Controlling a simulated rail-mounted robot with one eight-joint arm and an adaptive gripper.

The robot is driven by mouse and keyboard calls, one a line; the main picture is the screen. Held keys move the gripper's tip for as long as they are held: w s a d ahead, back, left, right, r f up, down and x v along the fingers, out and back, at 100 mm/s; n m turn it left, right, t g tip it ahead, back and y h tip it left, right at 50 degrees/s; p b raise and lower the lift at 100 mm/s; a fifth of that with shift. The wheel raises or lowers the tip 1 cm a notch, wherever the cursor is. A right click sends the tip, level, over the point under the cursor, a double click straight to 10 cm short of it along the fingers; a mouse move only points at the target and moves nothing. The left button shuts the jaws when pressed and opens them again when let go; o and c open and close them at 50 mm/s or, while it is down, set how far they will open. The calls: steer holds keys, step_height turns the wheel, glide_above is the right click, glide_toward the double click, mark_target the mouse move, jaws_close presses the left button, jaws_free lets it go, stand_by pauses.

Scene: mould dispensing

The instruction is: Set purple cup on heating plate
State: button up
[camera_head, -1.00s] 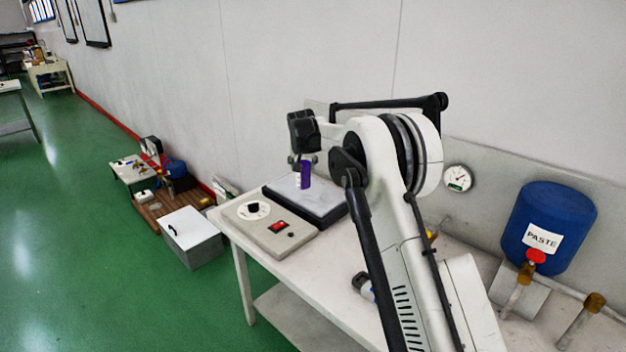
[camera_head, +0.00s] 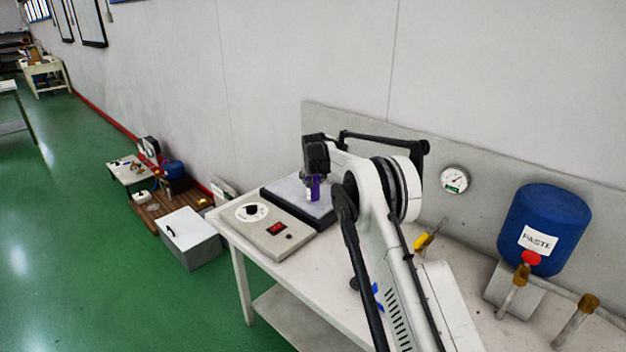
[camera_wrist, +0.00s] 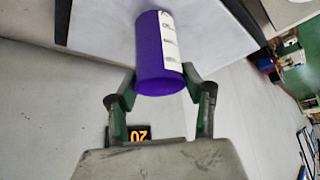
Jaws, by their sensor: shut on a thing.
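The purple cup (camera_wrist: 152,50) has a white scale strip on its side and is gripped between the two fingers of my gripper (camera_wrist: 160,88). In the head view the cup (camera_head: 314,189) appears over the pale top of the heating plate (camera_head: 285,187), partly covered by my gripper (camera_head: 312,176). The heating plate has a grey control box with a black knob and a red switch. In the wrist view the plate's pale surface (camera_wrist: 100,28) lies behind the cup. I cannot tell whether the cup's base touches the plate.
The plate stands at the left end of the white table (camera_head: 245,235). A blue PASTE tank (camera_head: 545,225) with a red-handled valve is at the right. A yellow-handled tool (camera_head: 425,242) lies behind my arm. A round gauge (camera_head: 454,180) is on the back panel.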

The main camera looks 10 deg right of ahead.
steer(key=shift+f, duration=0.2)
steer(key=o, duration=1.3)
steer(key=shift+r, duration=0.15)
